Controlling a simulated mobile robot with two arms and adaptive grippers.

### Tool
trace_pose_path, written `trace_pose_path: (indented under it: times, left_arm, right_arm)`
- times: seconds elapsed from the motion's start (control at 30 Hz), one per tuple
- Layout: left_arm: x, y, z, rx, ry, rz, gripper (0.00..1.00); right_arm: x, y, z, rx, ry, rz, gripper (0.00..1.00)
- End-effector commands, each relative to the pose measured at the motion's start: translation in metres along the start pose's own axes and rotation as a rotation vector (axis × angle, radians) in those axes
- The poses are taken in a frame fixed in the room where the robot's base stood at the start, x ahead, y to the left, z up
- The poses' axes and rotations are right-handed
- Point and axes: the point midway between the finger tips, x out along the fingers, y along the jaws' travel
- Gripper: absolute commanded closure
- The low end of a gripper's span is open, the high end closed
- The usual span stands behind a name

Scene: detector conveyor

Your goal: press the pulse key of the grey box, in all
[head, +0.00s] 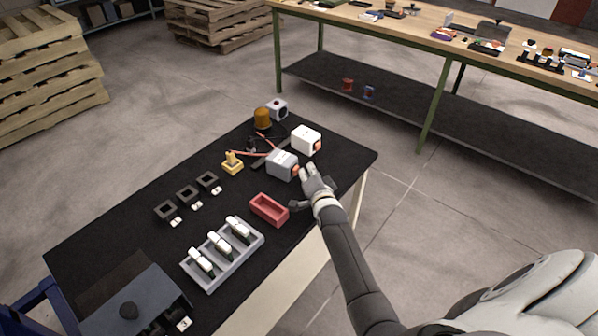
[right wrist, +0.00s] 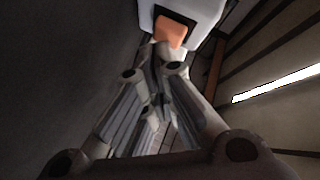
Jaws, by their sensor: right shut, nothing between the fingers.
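The grey box (head: 282,165) sits on the black table top, with an orange key (head: 296,170) on its right end. My right gripper (head: 305,171) is shut and empty at that end, close to the key. In the right wrist view, the shut fingertips (right wrist: 164,48) are right at an orange key (right wrist: 172,32) set in a dark recess of a pale box (right wrist: 204,14). The tips overlap the key's lower edge; I cannot tell whether they touch it. My left gripper is not in view.
A white box (head: 305,138) with its own orange key stands just behind the grey one. A red tray (head: 269,209), a yellow part (head: 232,162), an amber dome (head: 262,117) and a grey rack (head: 222,254) with white pieces are also on the table.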

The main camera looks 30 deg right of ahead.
Motion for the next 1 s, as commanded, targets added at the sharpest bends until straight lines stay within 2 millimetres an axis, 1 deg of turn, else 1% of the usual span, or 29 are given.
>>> trace_pose_path:
  times: [0.03, 0.23, 0.8, 1.0]
  left_arm:
    - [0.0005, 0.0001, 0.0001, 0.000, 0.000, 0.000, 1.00]
    - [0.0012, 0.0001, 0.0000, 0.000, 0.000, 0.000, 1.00]
    - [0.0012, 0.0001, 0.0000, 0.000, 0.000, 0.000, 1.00]
    - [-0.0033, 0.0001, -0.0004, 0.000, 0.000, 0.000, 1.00]
  right_arm:
    - [0.0021, -0.0071, 0.0015, 0.008, 0.000, -0.011, 1.00]
    - [0.0042, -0.0109, 0.0028, 0.011, 0.001, -0.016, 1.00]
    - [0.0045, -0.0141, 0.0046, 0.017, 0.000, -0.021, 1.00]
    - [0.0009, -0.0129, 0.0019, 0.019, 0.000, -0.021, 1.00]
